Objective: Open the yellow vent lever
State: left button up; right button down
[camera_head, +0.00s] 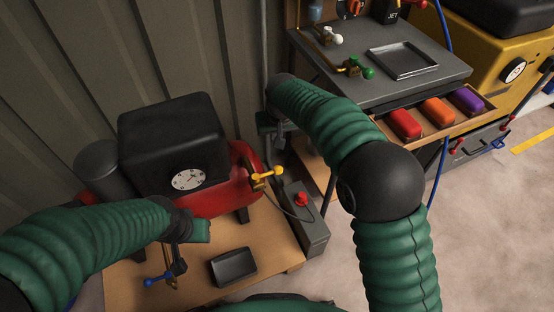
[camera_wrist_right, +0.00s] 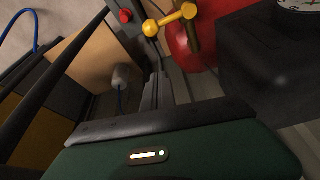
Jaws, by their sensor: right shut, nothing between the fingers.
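The yellow vent lever (camera_head: 266,175) sits on a brass fitting at the right end of the red tank (camera_head: 243,190). In the right wrist view the lever (camera_wrist_right: 170,19) shows as a yellow bar with rounded ends, beside the red tank (camera_wrist_right: 190,45). My right gripper (camera_head: 270,127) is behind and above the lever, near the wall. Its closed fingers (camera_wrist_right: 156,88) are empty and apart from the lever in the right wrist view. My left gripper (camera_head: 201,231) is low, in front of the tank, near a blue-handled valve (camera_head: 158,280); its finger opening is unclear.
A black motor housing with a gauge (camera_head: 188,179) stands over the tank. A grey box with a red button (camera_head: 301,199) is right of the lever, with a thin cable between. A dark tray (camera_head: 233,267) lies on the wooden board. A grey workbench (camera_head: 440,75) with an open drawer stands right.

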aim_at(269, 173)
notch_tip(269, 173, down, 10)
jog(key=b, duration=0.7)
jog(key=shift+s+f, duration=0.15)
jog(key=shift+s, duration=0.1)
